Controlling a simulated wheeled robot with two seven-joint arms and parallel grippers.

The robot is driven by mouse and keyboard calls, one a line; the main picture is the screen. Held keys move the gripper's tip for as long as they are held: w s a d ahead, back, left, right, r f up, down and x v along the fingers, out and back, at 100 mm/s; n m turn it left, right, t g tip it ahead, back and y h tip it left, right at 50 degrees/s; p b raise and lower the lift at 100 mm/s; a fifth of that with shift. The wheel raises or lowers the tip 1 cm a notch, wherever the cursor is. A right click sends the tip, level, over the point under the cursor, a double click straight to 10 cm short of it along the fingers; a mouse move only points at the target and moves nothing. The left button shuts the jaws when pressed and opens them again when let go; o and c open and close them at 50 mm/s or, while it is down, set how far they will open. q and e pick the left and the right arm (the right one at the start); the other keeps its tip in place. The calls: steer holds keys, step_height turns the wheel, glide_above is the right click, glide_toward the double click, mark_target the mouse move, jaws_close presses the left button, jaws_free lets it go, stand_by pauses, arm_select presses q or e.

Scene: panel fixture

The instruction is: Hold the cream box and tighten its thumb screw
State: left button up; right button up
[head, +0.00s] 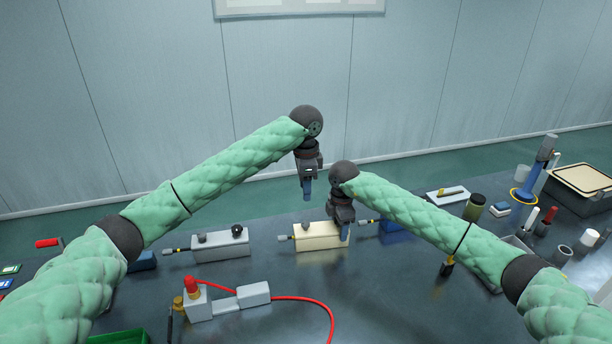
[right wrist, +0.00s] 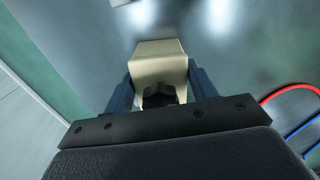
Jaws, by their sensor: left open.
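The cream box (head: 318,243) stands on the dark table in the middle of the head view, with a small cable fitting at its left end. My right gripper (head: 344,232) is down at its right end. In the right wrist view, the blue fingers of my right gripper (right wrist: 161,88) lie along both sides of the cream box (right wrist: 158,58), with no clear gap. A black thumb screw (right wrist: 160,95) shows between these fingers, close to the palm; the right gripper hides it in the head view. My left gripper (head: 307,190) is open and empty, above and behind the box.
A grey box (head: 222,246) with black knobs stands to the left, a blue box (head: 396,226) to the right. In front is a grey fixture with a red cap (head: 192,284) and a red hose (head: 325,307). Pots and tools crowd the right side.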

steer(key=o, duration=0.5)
step_height(320, 180, up, 12)
steer(key=shift+f, duration=0.1)
steer(key=d+r, duration=0.2)
steer(key=d, duration=0.1)
steer(key=w+d+r, duration=0.1)
steer(key=d, duration=0.1)
steer(key=shift+r, duration=0.1)
stand_by(0.6)
